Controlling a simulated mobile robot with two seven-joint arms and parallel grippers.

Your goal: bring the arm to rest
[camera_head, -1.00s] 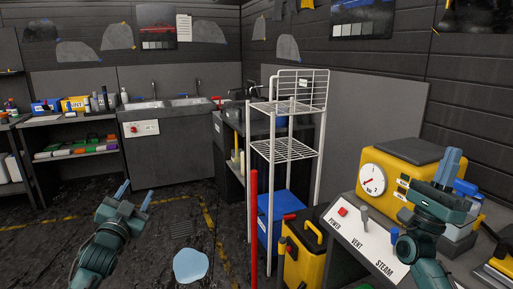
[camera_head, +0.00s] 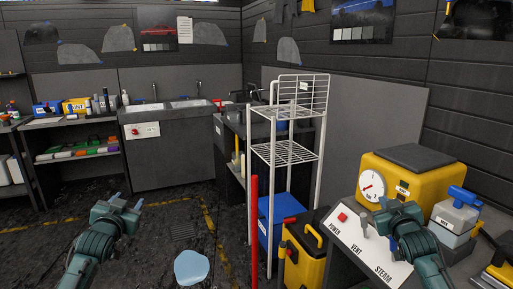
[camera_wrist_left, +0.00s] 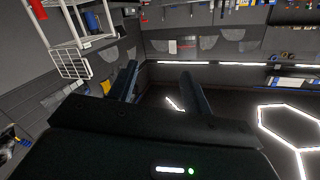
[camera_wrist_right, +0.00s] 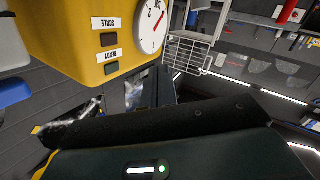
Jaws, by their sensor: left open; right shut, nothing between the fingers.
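My left gripper (camera_head: 127,203) hangs over the dark floor at the lower left in the head view. Its two fingers stand apart with nothing between them, which also shows in the left wrist view (camera_wrist_left: 158,85). My right gripper (camera_head: 396,206) is in front of the yellow steamer with a dial (camera_head: 428,182), over the sloped white control panel (camera_head: 362,238). In the right wrist view its fingers (camera_wrist_right: 158,86) are together and empty, with the steamer's dial and labels close by. Neither gripper holds anything. Whether the right gripper touches the panel cannot be told.
A grey and blue tool (camera_head: 455,213) stands right of the right gripper. A white wire rack (camera_head: 287,152) and a red post (camera_head: 254,230) stand between the arms. The floor around the left gripper is open.

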